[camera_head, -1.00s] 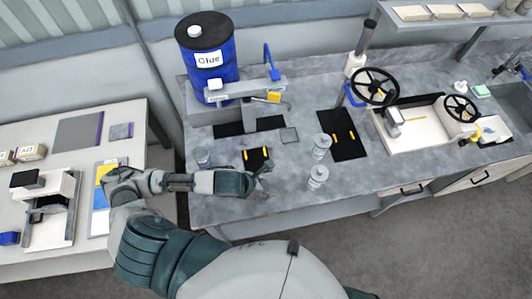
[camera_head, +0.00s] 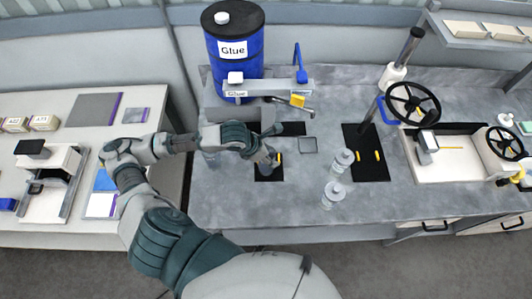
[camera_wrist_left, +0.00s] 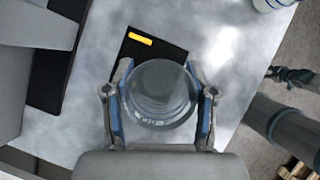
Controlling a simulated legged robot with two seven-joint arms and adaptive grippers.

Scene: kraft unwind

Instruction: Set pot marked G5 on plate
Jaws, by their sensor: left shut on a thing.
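My left gripper (camera_head: 268,162) is shut on a clear glass pot (camera_wrist_left: 160,95), whose side is between the two fingers in the left wrist view. Small lettering on the pot is too blurred to read. In the head view the gripper is over a black mat (camera_head: 262,177) with a yellow mark, which also shows just beyond the pot in the wrist view (camera_wrist_left: 128,55). A small grey square plate (camera_head: 308,145) lies to the right of the gripper. What seems to be my right gripper (camera_wrist_left: 290,75) shows small at the wrist view's right edge, its fingers unclear.
Two clear lidded jars (camera_head: 342,161) (camera_head: 333,195) stand right of the gripper. Behind are a blue Glue drum (camera_head: 234,70) and a grey dispenser arm (camera_head: 285,86). A larger black mat (camera_head: 366,165) lies farther right. The front bench strip is clear.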

